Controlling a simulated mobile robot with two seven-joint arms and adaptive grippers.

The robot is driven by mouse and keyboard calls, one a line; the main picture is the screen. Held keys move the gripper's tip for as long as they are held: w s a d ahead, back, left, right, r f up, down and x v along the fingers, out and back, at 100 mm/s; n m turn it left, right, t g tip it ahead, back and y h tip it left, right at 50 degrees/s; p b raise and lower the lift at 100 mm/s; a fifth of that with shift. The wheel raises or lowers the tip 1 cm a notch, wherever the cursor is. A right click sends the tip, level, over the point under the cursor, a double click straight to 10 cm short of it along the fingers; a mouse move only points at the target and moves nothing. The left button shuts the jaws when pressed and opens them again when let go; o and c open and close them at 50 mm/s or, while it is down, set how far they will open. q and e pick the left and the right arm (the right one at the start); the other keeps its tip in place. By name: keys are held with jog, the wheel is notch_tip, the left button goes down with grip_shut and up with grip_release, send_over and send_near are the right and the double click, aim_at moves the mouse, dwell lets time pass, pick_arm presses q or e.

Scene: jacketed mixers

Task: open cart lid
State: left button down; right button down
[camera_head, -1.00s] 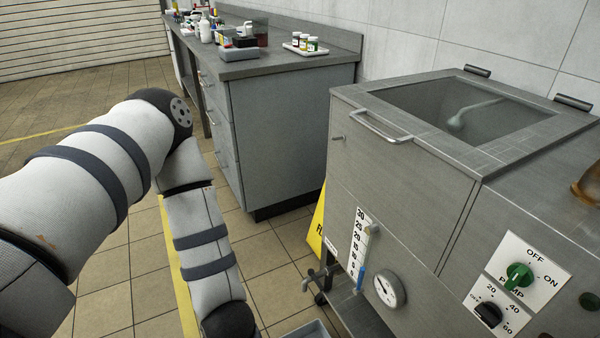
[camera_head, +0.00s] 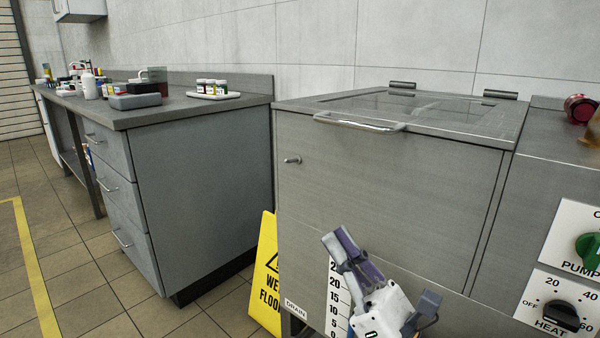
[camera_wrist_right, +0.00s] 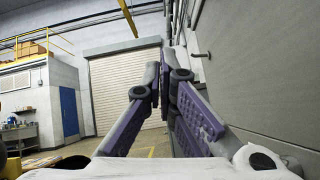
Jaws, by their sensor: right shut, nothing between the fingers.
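The steel cart (camera_head: 385,190) stands at the right in the head view. Its lid (camera_head: 440,110) lies flat and closed on top, with a window in it, a bar handle (camera_head: 358,122) along the front edge and hinges (camera_head: 500,94) at the back. My right gripper (camera_head: 338,236) is in front of the cart's front face, well below the handle, pointing up and to the left. Its fingers are shut and empty. In the right wrist view the fingers (camera_wrist_right: 163,75) come together, with the cart's side wall close at right. My left gripper is not in view.
A grey drawer bench (camera_head: 205,185) with bottles and boxes stands left of the cart. A yellow wet floor sign (camera_head: 265,275) stands between them. Pump and heat knobs (camera_head: 560,315) are on the cart's right front. Open tiled floor (camera_head: 80,290) lies at left.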

jog(key=shift+w+a+r+m+t+h, duration=0.35)
jog(key=shift+w+r, duration=0.85)
jog(key=shift+r, duration=0.85)
jog(key=shift+w+a+r+m+t+h, duration=0.1)
jog(key=shift+w+a+r+m+t, duration=0.25)
jog(key=shift+w+r, duration=1.3)
jog(key=shift+w+a+r+m+t+h, duration=0.35)
jog(key=shift+w+r+t, duration=0.35)
jog(key=shift+r, duration=1.8)
jog(key=shift+p, duration=0.3)
